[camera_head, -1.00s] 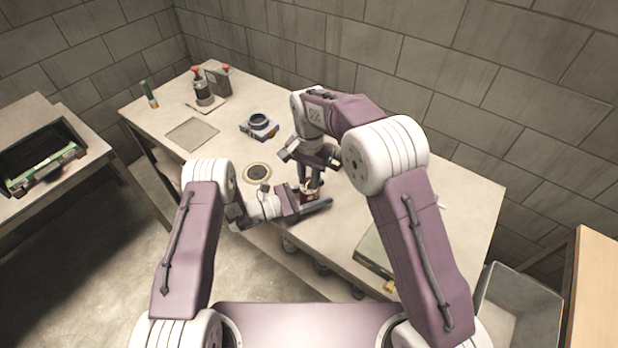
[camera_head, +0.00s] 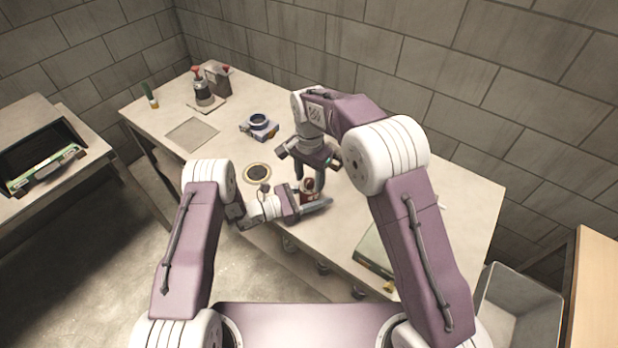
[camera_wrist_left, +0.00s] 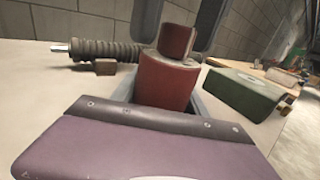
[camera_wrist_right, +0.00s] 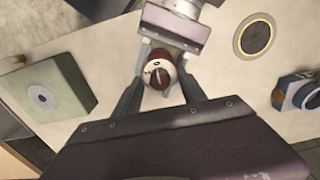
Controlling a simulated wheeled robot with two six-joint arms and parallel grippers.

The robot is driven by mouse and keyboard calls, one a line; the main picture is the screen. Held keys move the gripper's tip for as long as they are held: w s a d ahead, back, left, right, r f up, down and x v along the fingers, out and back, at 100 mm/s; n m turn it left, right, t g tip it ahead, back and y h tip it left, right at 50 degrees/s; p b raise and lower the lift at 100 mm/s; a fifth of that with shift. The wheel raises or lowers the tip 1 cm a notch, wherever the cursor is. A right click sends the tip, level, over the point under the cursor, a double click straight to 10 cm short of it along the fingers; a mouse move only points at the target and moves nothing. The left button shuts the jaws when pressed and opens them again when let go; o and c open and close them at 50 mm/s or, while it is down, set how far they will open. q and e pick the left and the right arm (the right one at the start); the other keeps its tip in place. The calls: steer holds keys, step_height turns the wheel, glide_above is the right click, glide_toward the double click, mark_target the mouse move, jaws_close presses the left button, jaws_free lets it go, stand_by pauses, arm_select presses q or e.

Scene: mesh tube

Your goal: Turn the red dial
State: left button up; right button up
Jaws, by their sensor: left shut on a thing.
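A small upright red device (camera_head: 308,195) stands near the table's front edge, with a dark red dial (camera_wrist_right: 159,74) on its top. The left wrist view shows its red body (camera_wrist_left: 165,82) and the dial (camera_wrist_left: 178,41) above it. My left gripper (camera_head: 318,203) lies low and is shut on the red body from the side. My right gripper (camera_wrist_right: 163,54) points down from above, with its open fingers on either side of the dial. The left wrist view shows gaps between those fingers and the dial. The head view partly hides the dial behind the right fingers.
A green box (camera_head: 371,248) sits near the table's front right. A blue-grey device (camera_head: 260,127), a round plate (camera_head: 257,173) and a flat grey square (camera_head: 191,134) lie further left. A grey bin (camera_head: 520,305) is on the right.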

mark_target(309, 181)
step_height(309, 181, up, 12)
stand_by(0.6)
arm_select(q)
steer(key=o, duration=1.6)
